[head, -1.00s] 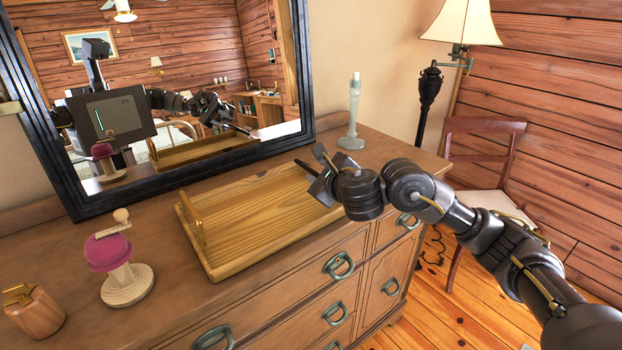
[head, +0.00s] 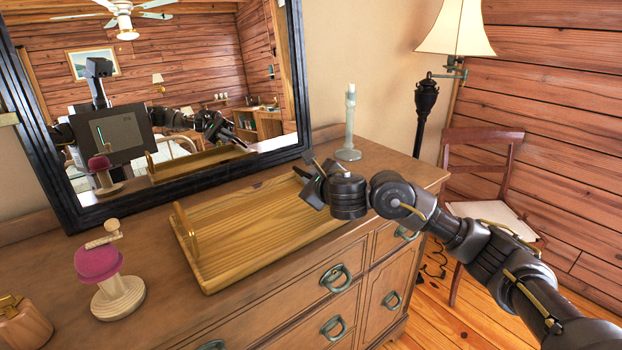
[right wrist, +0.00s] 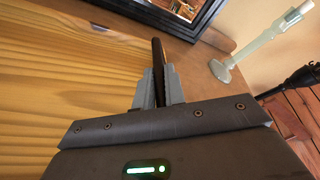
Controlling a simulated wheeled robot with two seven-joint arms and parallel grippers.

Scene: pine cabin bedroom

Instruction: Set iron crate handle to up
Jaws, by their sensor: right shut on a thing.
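My right gripper (head: 312,178) is over the right end of a light wooden tray (head: 262,238) on the dresser. It is shut on a thin dark bar (right wrist: 158,62), which sticks out beyond the fingertips in the right wrist view. The bar also shows as a short dark piece in the head view (head: 301,173). I cannot tell whether it is a crate handle or a loose piece. I see no clear iron crate. My left gripper is not in view.
A large dark-framed mirror (head: 295,75) leans behind the tray. A pale candlestick (head: 349,130) stands right of it. A lamp (head: 427,100) and chair (head: 483,170) are beyond the dresser.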

